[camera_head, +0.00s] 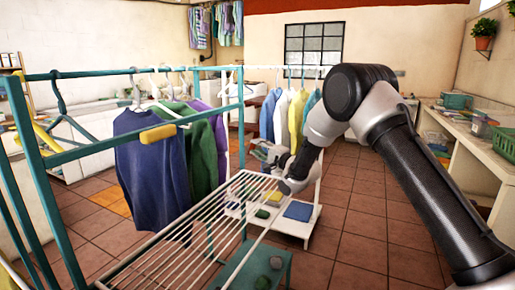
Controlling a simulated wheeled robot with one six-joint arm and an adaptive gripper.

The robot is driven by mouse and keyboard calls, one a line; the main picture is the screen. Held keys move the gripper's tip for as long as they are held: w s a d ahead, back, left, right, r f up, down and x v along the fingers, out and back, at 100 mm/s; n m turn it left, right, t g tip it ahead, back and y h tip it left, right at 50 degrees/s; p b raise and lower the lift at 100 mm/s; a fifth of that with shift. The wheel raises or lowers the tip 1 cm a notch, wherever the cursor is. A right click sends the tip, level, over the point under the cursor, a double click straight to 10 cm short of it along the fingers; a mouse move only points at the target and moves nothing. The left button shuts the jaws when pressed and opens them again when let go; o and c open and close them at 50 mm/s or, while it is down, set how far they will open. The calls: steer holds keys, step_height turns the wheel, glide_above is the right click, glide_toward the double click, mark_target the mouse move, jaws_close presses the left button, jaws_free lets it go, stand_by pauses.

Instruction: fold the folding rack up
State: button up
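The folding rack (190,235) looks like the white slatted frame in the lower middle. Its slats lie spread out at a slant, from the bottom left towards the middle of the picture. A teal clothes frame stands around and behind its left part, so I cannot tell how the two join. My gripper (262,152) is at the end of my arm, above the far end of the slats and in front of the hanging clothes. Its fingers are small and blend with the background. I cannot tell whether they are open or touch the rack.
The teal clothes frame (92,75) holds blue, green and purple garments. Behind it, a white rail bears lighter clothes (297,112). A white low shelf (290,228) with folded cloths stands beyond the slats. A counter (470,150) runs along the right. Tiled floor is clear at centre right.

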steer(key=v, duration=1.1)
steer(key=shift+r, duration=0.1)
steer(key=shift+c, duration=0.5)
